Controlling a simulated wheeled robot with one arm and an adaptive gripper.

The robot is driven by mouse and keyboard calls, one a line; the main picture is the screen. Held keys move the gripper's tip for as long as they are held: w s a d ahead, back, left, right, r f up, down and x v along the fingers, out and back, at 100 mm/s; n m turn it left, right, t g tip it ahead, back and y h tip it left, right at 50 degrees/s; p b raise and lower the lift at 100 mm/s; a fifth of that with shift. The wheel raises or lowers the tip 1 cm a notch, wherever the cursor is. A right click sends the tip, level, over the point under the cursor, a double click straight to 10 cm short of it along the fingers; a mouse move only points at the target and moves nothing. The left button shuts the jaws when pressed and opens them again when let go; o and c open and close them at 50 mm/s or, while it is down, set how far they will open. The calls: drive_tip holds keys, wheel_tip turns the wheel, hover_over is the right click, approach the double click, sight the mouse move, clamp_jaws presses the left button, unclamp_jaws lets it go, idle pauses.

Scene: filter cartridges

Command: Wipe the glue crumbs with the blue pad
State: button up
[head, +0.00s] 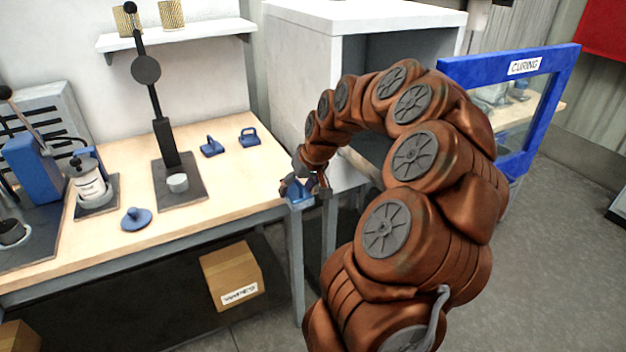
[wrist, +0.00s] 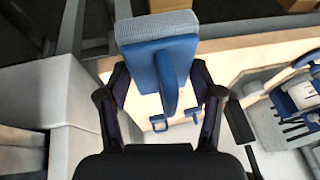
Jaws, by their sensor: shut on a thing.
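My gripper (head: 304,181) is at the right front corner of the wooden bench, above or just past its edge. It is shut on the blue pad (head: 299,193). In the wrist view the gripper (wrist: 160,78) has a finger on each side of the upright handle of the blue pad (wrist: 157,47). The pad has a blue body with a pale grey-blue textured layer. I cannot tell whether the pad touches the bench. I can make out no glue crumbs in either view.
The bench (head: 110,265) also holds two blue handled tools (head: 211,147) (head: 249,137), a round blue tool (head: 136,218) and a black lever stand (head: 181,190). A white cabinet (head: 300,60) stands right of the bench. A blue-framed CURING door (head: 506,67) stands open farther right.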

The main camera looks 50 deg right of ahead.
drive_tip(key=w+a+f+n, duration=0.1)
drive_tip(key=w+a+f, duration=0.2)
drive_tip(key=a, duration=0.7)
drive_tip(key=w+a+f+n+y, duration=0.1)
drive_tip(key=w+a+f+n, duration=0.1)
drive_tip(key=a, duration=0.8)
drive_tip(key=w+a+f+n, duration=0.1)
drive_tip(key=w+a+f, duration=0.3)
drive_tip(key=a, duration=0.6)
drive_tip(key=shift+w+f+n+g+y, duration=0.3)
drive_tip(key=shift+w+f+y, duration=0.05)
drive_tip(key=shift+y, duration=0.05)
drive_tip(key=shift+a, duration=0.1)
